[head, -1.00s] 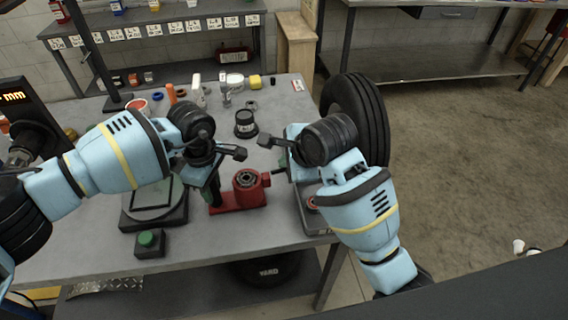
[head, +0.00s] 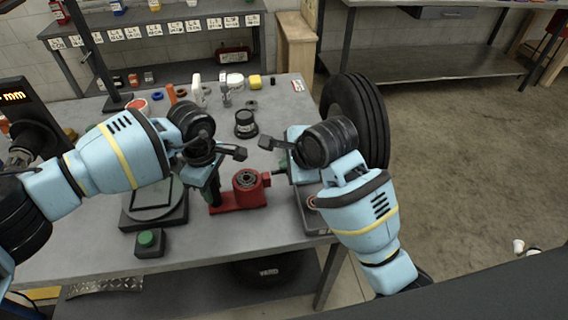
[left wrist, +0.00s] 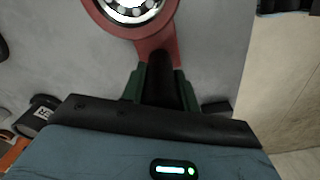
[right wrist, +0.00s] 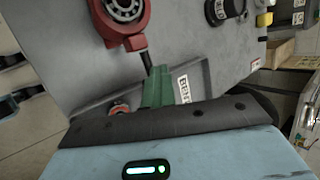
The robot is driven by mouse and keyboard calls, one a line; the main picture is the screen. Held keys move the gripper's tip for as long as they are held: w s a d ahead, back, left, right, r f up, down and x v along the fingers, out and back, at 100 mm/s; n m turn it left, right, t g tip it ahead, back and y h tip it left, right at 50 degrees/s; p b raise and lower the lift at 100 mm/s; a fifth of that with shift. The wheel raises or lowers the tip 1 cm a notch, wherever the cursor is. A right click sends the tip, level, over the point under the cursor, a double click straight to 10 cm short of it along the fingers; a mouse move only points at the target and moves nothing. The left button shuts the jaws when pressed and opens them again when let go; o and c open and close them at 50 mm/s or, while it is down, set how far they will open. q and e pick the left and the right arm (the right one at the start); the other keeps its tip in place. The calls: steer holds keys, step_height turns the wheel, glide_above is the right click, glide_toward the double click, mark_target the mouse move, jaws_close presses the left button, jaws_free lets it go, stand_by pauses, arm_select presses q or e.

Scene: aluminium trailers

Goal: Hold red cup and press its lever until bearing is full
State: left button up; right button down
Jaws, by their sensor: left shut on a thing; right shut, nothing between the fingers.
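The red cup (head: 250,191) stands on the table with a ball bearing in its top. It also shows in the left wrist view (left wrist: 167,38) and the right wrist view (right wrist: 133,41). My left gripper (left wrist: 160,85) is shut on the cup's black handle, at the left end of its red base. A short dark lever (right wrist: 147,62) sticks out of the cup's right side. My right gripper (right wrist: 158,88) is shut and empty, its green fingertips at the lever's outer end. I cannot tell if they press on it. How full the bearing is cannot be made out.
A scale (head: 152,214) and a green-button box (head: 150,243) stand left of the cup. A dark jar (head: 245,124) and small bottles stand behind. A tyre (head: 362,115) is beyond the table's right edge.

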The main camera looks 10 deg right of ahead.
mark_target(274, 173)
steer(key=shift+d+f, duration=0.1)
steer(key=shift+a+r, duration=0.25)
steer(key=shift+r, duration=0.45)
steer(key=shift+a+r, duration=0.2)
steer(key=shift+r, duration=0.5)
steer(key=shift+r, duration=0.15)
steer(key=shift+a+r, duration=0.25)
steer(key=shift+r, duration=0.5)
steer(key=shift+a+r, duration=0.25)
steer(key=shift+r, duration=0.55)
steer(key=shift+a+r, duration=0.25)
steer(key=shift+r, duration=0.5)
stand_by(0.5)
steer(key=shift+a+r, duration=0.3)
steer(key=shift+r, duration=0.65)
steer(key=shift+a+r, duration=0.25)
steer(key=shift+r, duration=0.65)
steer(key=shift+f, duration=0.15)
